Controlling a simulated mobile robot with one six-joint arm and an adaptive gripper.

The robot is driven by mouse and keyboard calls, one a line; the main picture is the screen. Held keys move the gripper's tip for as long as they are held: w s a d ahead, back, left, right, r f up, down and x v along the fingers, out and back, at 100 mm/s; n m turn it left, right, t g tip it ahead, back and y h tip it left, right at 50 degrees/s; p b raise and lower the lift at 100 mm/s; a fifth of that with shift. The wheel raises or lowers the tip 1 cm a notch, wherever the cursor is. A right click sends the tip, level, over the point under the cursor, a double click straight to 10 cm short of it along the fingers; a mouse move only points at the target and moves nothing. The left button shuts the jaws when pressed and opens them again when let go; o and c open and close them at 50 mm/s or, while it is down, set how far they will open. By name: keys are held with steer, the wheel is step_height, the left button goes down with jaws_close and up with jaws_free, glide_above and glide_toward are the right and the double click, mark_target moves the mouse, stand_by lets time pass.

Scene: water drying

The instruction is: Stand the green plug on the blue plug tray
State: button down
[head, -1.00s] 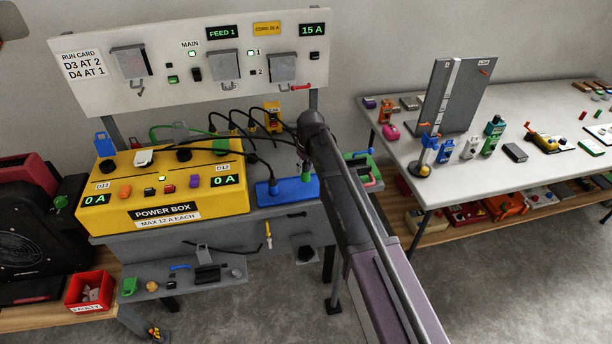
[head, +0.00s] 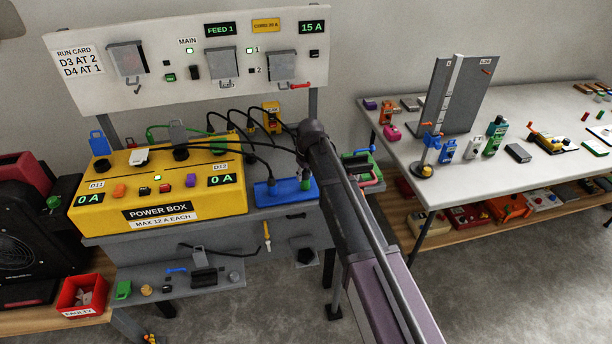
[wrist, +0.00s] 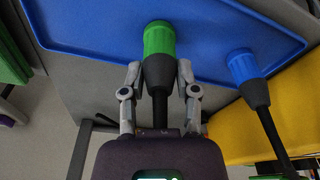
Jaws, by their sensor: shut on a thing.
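The green plug (wrist: 159,41) has a green end and a black body. In the wrist view it points at the blue plug tray (wrist: 100,28), with its black body between the fingers of my gripper (wrist: 159,72). My gripper is shut on it. In the head view the green plug (head: 306,184) shows at the right part of the blue plug tray (head: 268,197), below my arm. I cannot tell whether its end touches the tray floor. A blue plug (wrist: 242,67) with a black cable stands on the same tray, apart from the green one.
The yellow power box (head: 165,190) stands left of the tray, with black cables arching near my arm. A green rack (head: 358,165) is just right of the tray. A white table (head: 440,110) with several small items stands farther right.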

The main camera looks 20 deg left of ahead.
steer(key=shift+f, duration=0.1)
steer(key=shift+c, duration=1.8)
jaws_free()
step_height(320, 180, up, 12)
steer(key=s+d+p, duration=0.1)
steer(key=p, duration=1)
steer(key=shift+d+p, duration=0.2)
steer(key=shift+p, duration=0.2)
